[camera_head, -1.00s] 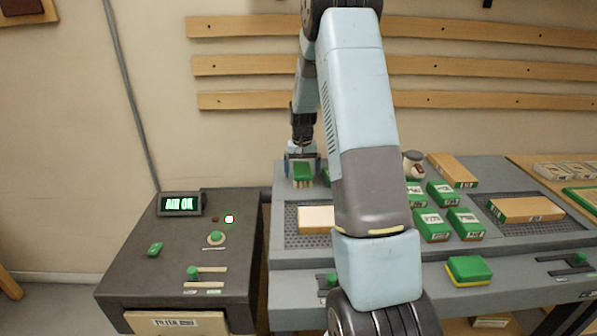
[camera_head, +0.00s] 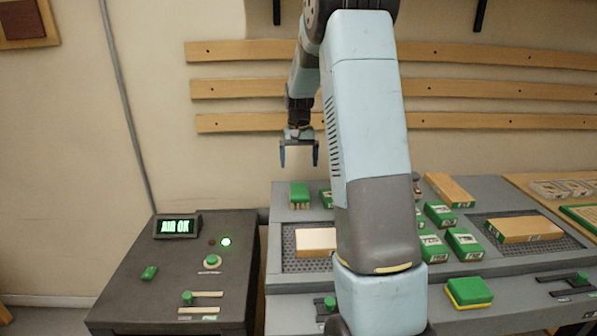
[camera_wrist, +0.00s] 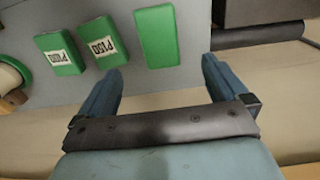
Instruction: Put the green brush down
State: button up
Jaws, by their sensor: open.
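The green brush (camera_head: 300,193) stands on the back left of the grey bench, bristles down, green top up. In the wrist view the brush (camera_wrist: 157,36) shows as a plain green block from above, beyond the fingertips. My gripper (camera_head: 299,160) is open and empty, raised above the brush and apart from it. Its two blue fingers (camera_wrist: 160,80) are spread wide in the wrist view with nothing between them.
Several labelled green blocks (camera_head: 464,242) sit on the bench, partly behind my arm. A wooden block (camera_head: 315,240) lies on a dark mesh panel. A green and yellow sponge (camera_head: 469,291) lies at the front. A dark control box (camera_head: 172,275) stands left.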

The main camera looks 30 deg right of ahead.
jog(key=s+a+r+n+t, duration=0.1)
jog(key=s+a+r, duration=0.4)
jog(key=s+r, duration=0.3)
jog(key=s+a+r+n+t, duration=0.1)
jog(key=s+a+r+t, duration=0.1)
jog(key=s+a+r, duration=0.55)
jog(key=s+a+n+t, duration=0.2)
jog(key=s+a, duration=0.2)
jog(key=s, duration=1.7)
jog(key=shift+f+t, duration=0.3)
jog(key=shift+f, duration=0.1)
jog(key=shift+s, duration=0.15)
